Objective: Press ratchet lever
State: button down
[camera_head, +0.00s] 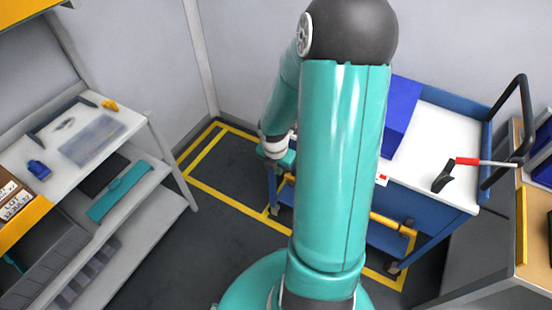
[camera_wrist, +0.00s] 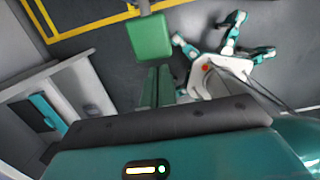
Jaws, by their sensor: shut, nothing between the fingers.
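In the wrist view, a green rectangular pad (camera_wrist: 150,38) on a narrow grey bar lies just beyond my fingertips. It may be the ratchet lever, but I cannot tell for sure. My gripper (camera_wrist: 159,70) shows as two green fingers side by side, shut and empty, pointing at the pad. I cannot tell whether they touch it. In the head view my arm covers the middle, and my fingers and the pad are hidden. A red and white handle (camera_head: 485,162) shows at the right edge of the cart.
The blue cart (camera_head: 440,200) has a white top, with a blue box (camera_head: 403,115) and a black tool (camera_head: 443,177) on it. A shelf bench (camera_head: 130,118) stands left. Yellow lines mark the open floor (camera_head: 225,172). A workbench (camera_head: 535,235) is at right.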

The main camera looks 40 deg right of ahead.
jog(key=s+a+r, duration=0.1)
jog(key=a+r, duration=0.3)
jog(key=r, duration=0.5)
jog(key=shift+a+r, duration=0.1)
dwell(0.7)
jog(key=s+a+r+m+t, duration=0.2)
jog(key=s+a+r+m, duration=0.1)
jog(key=a+r+m, duration=0.6)
jog(key=s+a+r+m+t+y, duration=0.1)
jog(key=s+a+r+m+t, duration=0.2)
jog(key=a+r+m, duration=0.5)
notch_tip(320, 180, up, 4)
jog(key=m, duration=0.4)
jog(key=shift+s+a+m, duration=0.3)
jog(key=shift+a+m, duration=0.1)
jog(key=shift+d, duration=0.2)
